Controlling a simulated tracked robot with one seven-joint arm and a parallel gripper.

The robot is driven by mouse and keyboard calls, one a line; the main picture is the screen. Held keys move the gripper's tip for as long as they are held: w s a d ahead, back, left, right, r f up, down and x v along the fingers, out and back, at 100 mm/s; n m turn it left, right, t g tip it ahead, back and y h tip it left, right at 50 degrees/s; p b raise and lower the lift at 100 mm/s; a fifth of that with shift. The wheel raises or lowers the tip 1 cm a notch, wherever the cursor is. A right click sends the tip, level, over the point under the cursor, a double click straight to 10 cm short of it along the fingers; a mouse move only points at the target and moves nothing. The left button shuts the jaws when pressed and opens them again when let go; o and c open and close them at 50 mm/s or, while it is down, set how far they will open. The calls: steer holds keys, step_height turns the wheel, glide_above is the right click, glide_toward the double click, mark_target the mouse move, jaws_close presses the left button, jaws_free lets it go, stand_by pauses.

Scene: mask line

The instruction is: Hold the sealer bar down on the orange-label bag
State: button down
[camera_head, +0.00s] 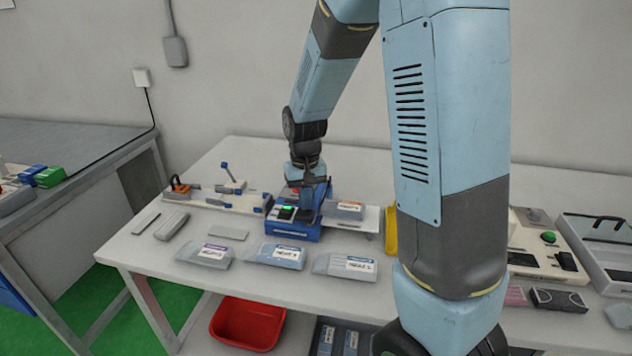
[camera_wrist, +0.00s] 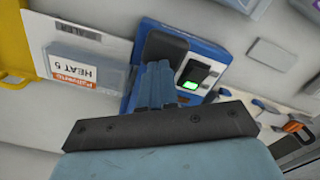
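The blue sealer (camera_head: 290,232) stands mid-table with a small green light lit on its dark panel. It also shows in the wrist view (camera_wrist: 213,52), with a dark pad-like part of the sealer bar (camera_wrist: 165,44) beside my fingertips. The orange-label bag (camera_head: 346,209) lies at the sealer's right side; in the wrist view its label (camera_wrist: 75,70) reads HEAT 6. Its inner end is hidden by the sealer and my gripper. My gripper (camera_head: 309,203) points down over the sealer. Its fingers (camera_wrist: 156,80) look closed together, against or just above the bar; contact is unclear.
Several bags with blue or purple labels, including one bag (camera_head: 276,256), lie along the front of the table. A clamp fixture board (camera_head: 220,197) stands at the left. A yellow item (camera_head: 390,232) is at the right, partly behind my arm. A red bin (camera_head: 247,322) is below.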

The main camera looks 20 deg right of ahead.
step_height(320, 180, up, 9)
steer(key=w, duration=0.1)
steer(key=shift+d, duration=0.35)
stand_by(1.1)
steer(key=shift+w+r, duration=0.1)
step_height(320, 180, up, 5)
steer(key=shift+f, duration=0.15)
stand_by(0.6)
steer(key=s+d+r+t, duration=0.2)
steer(key=s, duration=0.5)
steer(key=s+d+r+t, duration=0.1)
steer(key=s+d+r, duration=0.1)
steer(key=s, duration=0.6)
steer(key=s+d+r+t, duration=0.2)
steer(key=s+r, duration=0.1)
steer(key=s, duration=0.4)
steer(key=shift+s+r+t, duration=0.3)
steer(key=shift+s+r, duration=0.05)
